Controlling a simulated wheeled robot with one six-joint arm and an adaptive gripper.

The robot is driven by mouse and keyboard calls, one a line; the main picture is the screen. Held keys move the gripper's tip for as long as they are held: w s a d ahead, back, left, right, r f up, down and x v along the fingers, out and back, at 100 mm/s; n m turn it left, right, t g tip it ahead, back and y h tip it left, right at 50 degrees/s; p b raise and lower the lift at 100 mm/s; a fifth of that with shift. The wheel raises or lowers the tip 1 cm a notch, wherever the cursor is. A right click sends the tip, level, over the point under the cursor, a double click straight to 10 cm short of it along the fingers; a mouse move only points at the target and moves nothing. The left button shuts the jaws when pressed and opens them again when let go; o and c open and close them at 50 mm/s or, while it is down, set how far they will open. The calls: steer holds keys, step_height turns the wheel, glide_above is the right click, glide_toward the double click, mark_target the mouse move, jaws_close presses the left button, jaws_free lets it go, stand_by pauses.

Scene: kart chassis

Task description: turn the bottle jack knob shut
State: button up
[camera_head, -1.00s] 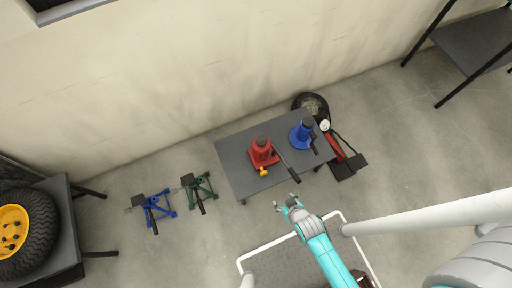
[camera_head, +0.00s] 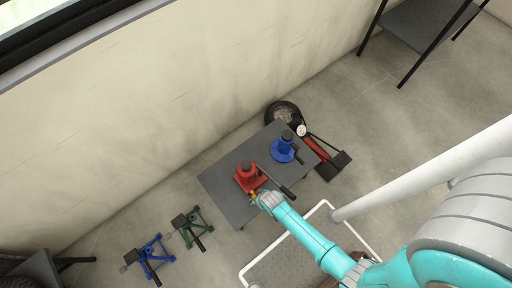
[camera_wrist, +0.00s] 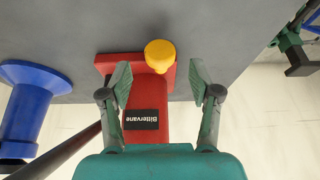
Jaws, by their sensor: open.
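The red bottle jack (camera_head: 247,178) stands on a grey table. It also shows in the wrist view (camera_wrist: 150,98), with a dark label on its body. Its yellow knob (camera_wrist: 160,55) sits at the edge of its red base. In the head view, only a bit of the knob (camera_head: 252,195) shows beside my gripper (camera_head: 259,197). In the wrist view my gripper (camera_wrist: 160,76) is open, with one finger on each side of the knob and visible gaps between. The knob appears just beyond the fingertips; I cannot tell the exact depth. Nothing is held.
A blue bottle jack (camera_head: 283,149) stands on the table (camera_head: 222,187) farther right. The red jack's dark handle (camera_head: 277,183) slopes across the table close to my gripper. Blue (camera_head: 151,259) and green (camera_head: 192,228) jack stands are on the floor to the left.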

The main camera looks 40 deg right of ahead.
steer(key=shift+x, duration=1.9)
steer(key=shift+c, duration=0.2)
steer(key=c, duration=1.1)
